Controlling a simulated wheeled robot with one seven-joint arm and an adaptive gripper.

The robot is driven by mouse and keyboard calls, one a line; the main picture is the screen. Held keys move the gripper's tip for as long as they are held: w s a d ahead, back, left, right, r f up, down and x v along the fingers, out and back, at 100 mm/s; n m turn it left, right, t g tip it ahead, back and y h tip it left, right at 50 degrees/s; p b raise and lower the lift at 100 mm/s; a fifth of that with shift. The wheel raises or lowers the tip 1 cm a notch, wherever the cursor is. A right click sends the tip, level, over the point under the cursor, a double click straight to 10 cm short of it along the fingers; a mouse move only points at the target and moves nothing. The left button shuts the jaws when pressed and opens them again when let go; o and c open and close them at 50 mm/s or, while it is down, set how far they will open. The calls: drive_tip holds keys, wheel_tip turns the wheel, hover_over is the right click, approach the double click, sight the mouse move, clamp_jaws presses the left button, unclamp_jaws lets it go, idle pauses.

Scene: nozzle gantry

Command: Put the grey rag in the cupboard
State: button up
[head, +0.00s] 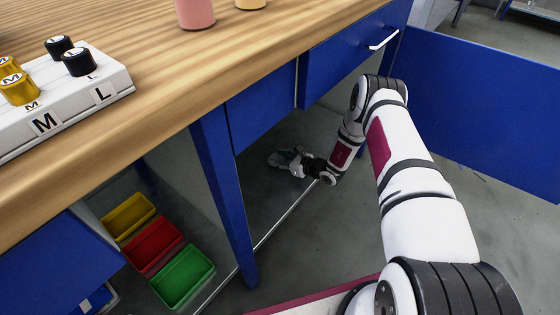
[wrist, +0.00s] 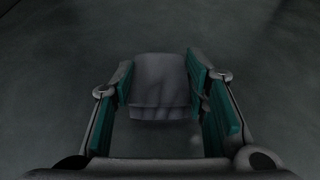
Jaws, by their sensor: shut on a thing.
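My gripper (head: 286,158) reaches low under the workbench, inside the open cupboard (head: 264,205). In the wrist view my gripper (wrist: 160,95) has its two teal-padded fingers on either side of the grey rag (wrist: 158,72), shut on it. The rag looks like a folded grey cloth, seen against a dark grey surface. In the head view the rag is small and dark at the gripper's end, and I cannot tell it clearly from the fingers. I cannot tell whether the rag touches the cupboard floor.
A blue cupboard door (head: 480,110) stands open at the right. A blue leg (head: 224,195) borders the opening at the left. Yellow (head: 127,216), red (head: 151,245) and green (head: 183,277) bins sit left of it. The wooden bench top (head: 190,75) is above, with a labelled white rack (head: 65,105).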

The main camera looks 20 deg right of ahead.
drive_tip(key=shift+f, duration=0.15)
drive_tip(key=o, duration=1)
drive_tip(key=shift+r, duration=0.2)
drive_tip(key=p+v, duration=0.4)
drive_tip(key=v, duration=0.7)
drive_tip(key=shift+s+d+r+p, duration=0.15)
drive_tip(key=shift+s+r+p, duration=0.05)
drive_tip(key=shift+s+p, duration=0.1)
drive_tip(key=shift+s+d, duration=0.1)
